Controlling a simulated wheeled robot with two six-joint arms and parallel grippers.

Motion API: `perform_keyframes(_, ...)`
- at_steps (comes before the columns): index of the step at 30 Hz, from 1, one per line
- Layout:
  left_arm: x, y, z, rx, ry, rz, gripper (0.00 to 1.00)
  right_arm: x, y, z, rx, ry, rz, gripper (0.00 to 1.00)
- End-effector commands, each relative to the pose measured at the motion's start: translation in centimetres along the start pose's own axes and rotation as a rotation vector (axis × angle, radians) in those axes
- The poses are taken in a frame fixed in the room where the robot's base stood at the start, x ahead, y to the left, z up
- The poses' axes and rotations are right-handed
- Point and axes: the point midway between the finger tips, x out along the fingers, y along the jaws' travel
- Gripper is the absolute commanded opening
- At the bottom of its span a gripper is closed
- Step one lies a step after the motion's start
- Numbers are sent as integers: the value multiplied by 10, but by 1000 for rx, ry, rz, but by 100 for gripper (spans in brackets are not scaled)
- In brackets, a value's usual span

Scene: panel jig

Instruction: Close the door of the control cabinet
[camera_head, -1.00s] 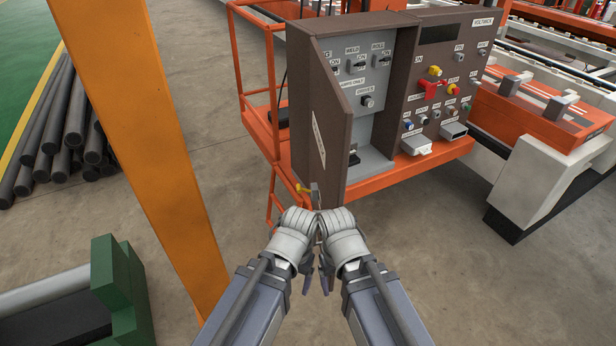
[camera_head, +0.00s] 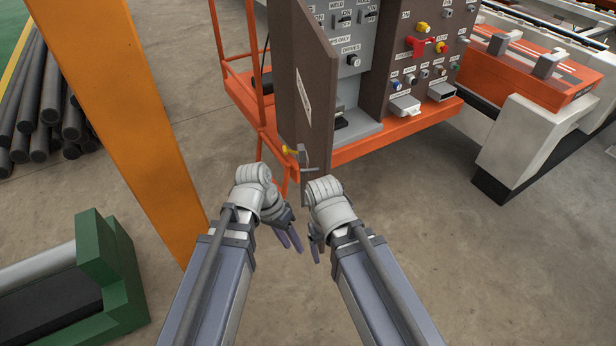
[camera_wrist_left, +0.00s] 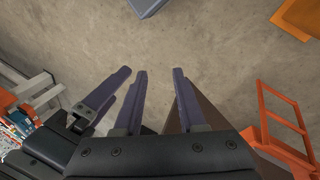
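The control cabinet (camera_head: 398,60) stands at the top middle of the head view. Its brown door (camera_head: 308,90) stands open, swung out toward me, with its labelled face to the left and the grey interior panel (camera_head: 352,88) showing at right. A yellow piece (camera_head: 290,150) and a metal latch (camera_head: 304,160) sit at its lower near edge. My left gripper (camera_head: 289,240) is open and empty, below and in front of that edge, apart from it. In the left wrist view its fingers (camera_wrist_left: 159,72) are spread. My right gripper (camera_head: 317,248) is just right of it; its opening is unclear.
An orange post (camera_head: 125,130) stands to the left. An orange railing (camera_head: 220,40) and platform edge (camera_head: 395,130) border the cabinet. A green-ended stand (camera_head: 108,260) is at lower left, dark pipes (camera_head: 40,110) behind. The floor at lower right is clear.

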Motion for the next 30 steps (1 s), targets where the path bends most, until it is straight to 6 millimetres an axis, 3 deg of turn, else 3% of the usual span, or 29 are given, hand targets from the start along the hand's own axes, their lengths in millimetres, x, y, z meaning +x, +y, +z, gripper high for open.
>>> perform_keyframes(1,14,-14,-10,52,62,94,33,26,-2,-2,0,0,0,80)
perform_keyframes(5,-1,-21,-34,258,285,310,18,50,-5,-3,0,0,0,80)
perform_keyframes(10,-44,-47,-54,527,677,455,0,81,-8,-5,-1,0,0,80)
perform_keyframes(12,-66,-59,-57,622,836,467,0,91,-9,-5,-1,0,0,80)
perform_keyframes(18,-116,-88,-52,800,1164,423,0,108,-10,-6,-1,0,0,80)
perform_keyframes(21,-128,-94,-49,840,1240,401,0,110,-10,-6,-1,0,0,80)
perform_keyframes(30,-132,-89,-53,857,1268,394,0,109,-10,-6,-1,0,0,80)
